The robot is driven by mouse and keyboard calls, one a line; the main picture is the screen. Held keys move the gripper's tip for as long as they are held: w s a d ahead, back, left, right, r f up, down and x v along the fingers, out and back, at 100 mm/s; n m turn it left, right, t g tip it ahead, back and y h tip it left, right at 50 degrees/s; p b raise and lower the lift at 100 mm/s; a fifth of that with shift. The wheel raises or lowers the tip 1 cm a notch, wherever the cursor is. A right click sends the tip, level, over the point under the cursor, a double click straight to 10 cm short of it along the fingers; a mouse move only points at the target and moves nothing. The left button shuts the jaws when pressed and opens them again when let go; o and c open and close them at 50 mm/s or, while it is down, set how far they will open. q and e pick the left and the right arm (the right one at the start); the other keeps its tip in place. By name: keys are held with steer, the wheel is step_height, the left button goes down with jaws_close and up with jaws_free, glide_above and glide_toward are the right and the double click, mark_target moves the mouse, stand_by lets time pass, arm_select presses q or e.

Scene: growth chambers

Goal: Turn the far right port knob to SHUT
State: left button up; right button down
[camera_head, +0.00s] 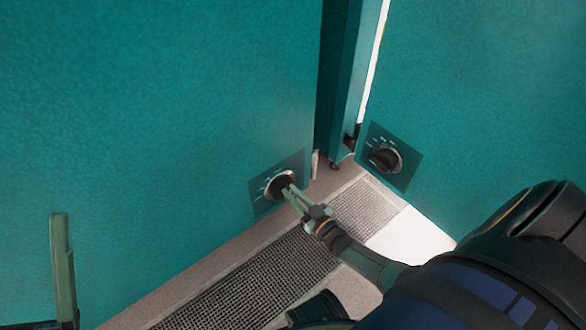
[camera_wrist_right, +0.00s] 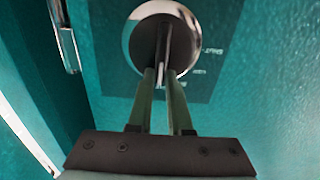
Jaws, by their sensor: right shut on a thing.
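A round black port knob (camera_head: 276,187) with a pale metal ring sits on a dark plate low on the left teal panel. My right gripper (camera_head: 289,191) reaches it from the lower right, with its green fingers shut on the knob's grip bar. In the right wrist view the knob (camera_wrist_right: 165,30) fills the top middle, and the fingers (camera_wrist_right: 162,78) close on its bar from both sides. The small white markings beside it are too blurred to read surely. One upright green finger of my left gripper (camera_head: 63,265) shows at the lower left, away from the knob; its opening is unclear.
A second black knob (camera_head: 386,158) sits on the right teal panel, apart from my gripper. A dark teal post (camera_head: 341,85) and a narrow gap stand between the panels. A metal grating (camera_head: 255,275) runs along the floor below. My right arm covers the lower right.

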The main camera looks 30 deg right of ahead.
mark_target(279, 197)
steer(key=n, duration=0.3)
steer(key=a+n, duration=0.1)
steer(key=n, duration=0.2)
steer(key=a+f+n, duration=0.1)
steer(key=n, duration=0.2)
steer(key=shift+s, duration=0.1)
steer(key=n, duration=0.4)
steer(key=shift+a+f+n, duration=0.3)
steer(key=shift+f, duration=0.1)
steer(key=shift+a+f+n, duration=0.1)
steer(key=shift+f+n, duration=0.15)
steer(key=shift+n, duration=0.8)
steer(key=shift+f+n, duration=0.25)
steer(key=shift+n, duration=0.8)
steer(key=c, duration=0.8)
jaws_free()
steer(key=shift+c, duration=0.2)
steer(key=shift+s, duration=0.15)
